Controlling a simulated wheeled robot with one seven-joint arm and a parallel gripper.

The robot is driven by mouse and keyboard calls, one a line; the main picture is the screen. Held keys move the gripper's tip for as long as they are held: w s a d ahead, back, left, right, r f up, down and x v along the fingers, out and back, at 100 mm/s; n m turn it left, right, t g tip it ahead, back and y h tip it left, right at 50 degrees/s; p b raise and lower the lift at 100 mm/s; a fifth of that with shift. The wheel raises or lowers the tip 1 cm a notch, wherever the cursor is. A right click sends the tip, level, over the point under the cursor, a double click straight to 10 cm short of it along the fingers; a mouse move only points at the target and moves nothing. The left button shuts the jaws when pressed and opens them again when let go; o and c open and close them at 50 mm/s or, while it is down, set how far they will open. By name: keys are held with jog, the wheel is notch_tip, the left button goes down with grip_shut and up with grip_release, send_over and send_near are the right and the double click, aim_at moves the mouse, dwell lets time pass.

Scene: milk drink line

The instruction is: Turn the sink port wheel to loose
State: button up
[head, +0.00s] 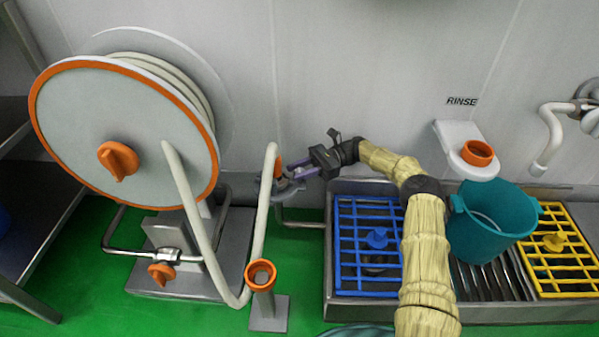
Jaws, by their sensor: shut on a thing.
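The sink port wheel (288,186) is a small grey part on the wall-side port, left of the sink. It is small and partly hidden by my fingers, so I cannot tell its turn position. The orange end (278,168) of the cream hose (262,205) stands at this port. My gripper (291,177) comes in from the right with its purple fingers level and pointing left. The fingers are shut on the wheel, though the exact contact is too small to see.
A large hose reel (75,125) with an orange rim stands left. An orange-topped post (266,300) stands in front of the port. Right is the steel sink with a blue grid (345,240), yellow grid (570,270) and teal bucket (480,240). Green floor is free front left.

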aim_at(299, 170)
jog(key=shift+a, duration=0.15)
jog(key=o, duration=0.9)
jog(key=shift+o, duration=0.2)
notch_tip(299, 170, up, 10)
jog(key=p, duration=0.6)
